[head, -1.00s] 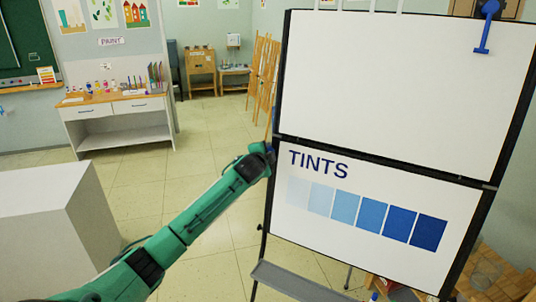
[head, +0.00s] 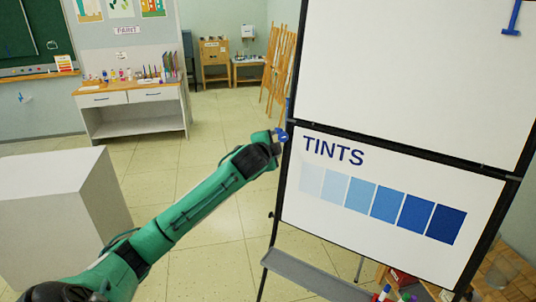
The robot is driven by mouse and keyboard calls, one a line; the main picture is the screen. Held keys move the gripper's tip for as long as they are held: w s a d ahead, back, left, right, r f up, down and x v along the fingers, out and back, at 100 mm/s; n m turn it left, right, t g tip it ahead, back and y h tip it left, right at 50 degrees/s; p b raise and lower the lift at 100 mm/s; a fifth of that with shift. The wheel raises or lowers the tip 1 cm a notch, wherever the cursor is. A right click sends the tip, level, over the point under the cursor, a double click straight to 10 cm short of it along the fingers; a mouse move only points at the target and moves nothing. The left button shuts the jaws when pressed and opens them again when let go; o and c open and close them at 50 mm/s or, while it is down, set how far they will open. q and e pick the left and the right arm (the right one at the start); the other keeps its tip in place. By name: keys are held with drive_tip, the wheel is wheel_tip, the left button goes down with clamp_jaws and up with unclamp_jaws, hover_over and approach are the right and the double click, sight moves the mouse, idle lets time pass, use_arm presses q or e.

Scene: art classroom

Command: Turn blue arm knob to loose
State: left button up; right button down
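A small blue knob (head: 282,134) shows at the left edge of the easel board, about level with the bar between its upper and lower panels. My green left arm reaches in from the lower left, and its end, with the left gripper (head: 275,136), is right at the knob. The fingers are too small and hidden to tell whether they are open or shut, or whether they touch the knob. A blue arm (head: 512,17) hangs over the upper white panel at the top right, its top cut off. My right gripper is out of view.
The easel's lower panel (head: 400,230) reads TINTS above a row of blue squares. A grey ledge (head: 310,275) juts out below it. A white block (head: 60,215) stands at left, a paint table (head: 130,95) behind. Open floor lies between them.

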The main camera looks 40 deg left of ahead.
use_arm(q)
drive_tip(key=shift+b+v, duration=0.7)
drive_tip(key=shift+v, duration=1.9)
